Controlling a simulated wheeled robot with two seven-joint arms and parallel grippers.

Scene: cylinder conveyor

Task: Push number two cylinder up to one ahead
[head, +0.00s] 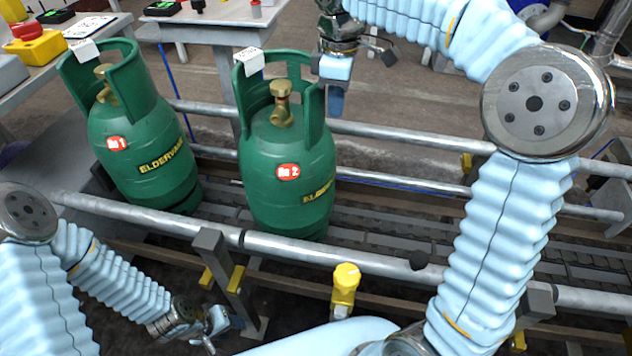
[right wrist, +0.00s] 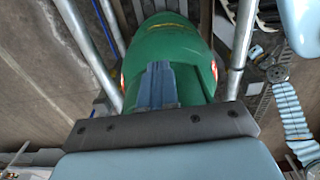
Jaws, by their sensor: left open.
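The green No 2 cylinder (head: 288,185) stands upright on the conveyor (head: 390,238), with a brass valve and an open collar. The green No 1 cylinder (head: 142,150) stands to its left, with a visible gap between them. My right gripper (head: 338,98) is at the upper right side of the No 2 cylinder, by its collar. In the right wrist view, its blue fingers (right wrist: 160,85) are together in front of a green cylinder (right wrist: 170,50); contact cannot be told. My left gripper (head: 212,328) is open and empty, low at the near side of the conveyor.
Metal guide rails (head: 150,218) run along both sides of the conveyor. A yellow-capped post (head: 345,285) stands at the near side. Tables with equipment (head: 195,25) stand behind. The conveyor right of the No 2 cylinder is clear of cylinders.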

